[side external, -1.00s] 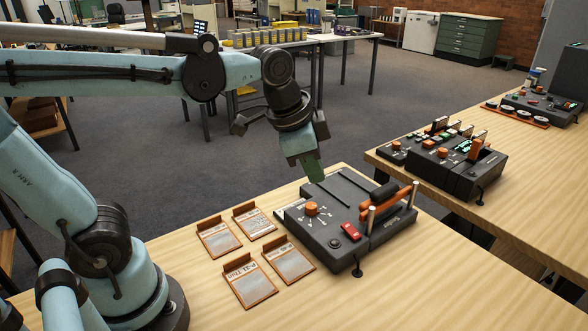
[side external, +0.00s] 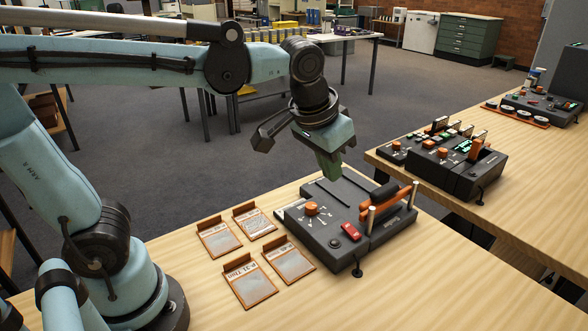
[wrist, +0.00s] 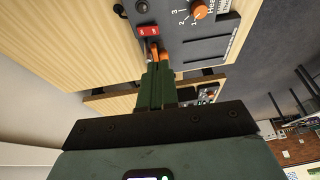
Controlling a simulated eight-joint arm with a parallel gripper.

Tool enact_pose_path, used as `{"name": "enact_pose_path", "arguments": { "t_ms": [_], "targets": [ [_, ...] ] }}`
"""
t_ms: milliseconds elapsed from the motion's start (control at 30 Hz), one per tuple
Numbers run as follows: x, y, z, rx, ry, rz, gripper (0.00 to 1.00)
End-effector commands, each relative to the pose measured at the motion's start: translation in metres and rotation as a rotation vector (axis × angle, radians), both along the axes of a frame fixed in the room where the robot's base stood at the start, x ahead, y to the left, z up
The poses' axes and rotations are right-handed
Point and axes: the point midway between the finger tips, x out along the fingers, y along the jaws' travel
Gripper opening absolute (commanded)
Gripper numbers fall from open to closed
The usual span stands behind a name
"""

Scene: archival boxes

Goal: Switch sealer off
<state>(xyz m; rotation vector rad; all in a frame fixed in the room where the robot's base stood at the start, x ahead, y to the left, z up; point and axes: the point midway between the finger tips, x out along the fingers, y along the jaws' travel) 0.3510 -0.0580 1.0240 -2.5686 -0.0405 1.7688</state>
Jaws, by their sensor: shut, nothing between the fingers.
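The sealer (side external: 340,220) is a dark grey box on the wooden table, with an orange dial (side external: 312,208), a red switch (side external: 353,230), a dark round button (side external: 334,243) and an orange-ended lever bar (side external: 397,200) on posts. My gripper (side external: 331,172) is shut and empty, above the back edge of the sealer in the side view. In the wrist view its green fingers (wrist: 156,72) point toward the red switch (wrist: 148,31), with an orange part of the lever between. Whether the switch is on or off cannot be told.
Several orange-framed cards (side external: 257,222) lie left of the sealer. A second table at the right holds more dark control boxes (side external: 458,160). The front of the near table (side external: 430,300) is bare wood.

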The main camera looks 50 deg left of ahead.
Motion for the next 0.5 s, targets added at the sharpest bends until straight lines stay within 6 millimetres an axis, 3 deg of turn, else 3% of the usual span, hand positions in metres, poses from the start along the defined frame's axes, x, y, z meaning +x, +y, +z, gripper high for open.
{"name": "enact_pose_path", "arguments": {
  "t_ms": [200,367,500],
  "targets": [
    [0.018,-0.024,0.009,0.031,0.066,0.012,0.00],
    [0.022,-0.026,0.006,0.038,0.076,0.017,0.00],
    [0.026,-0.025,-0.008,0.036,0.075,0.018,0.00]
  ]
}}
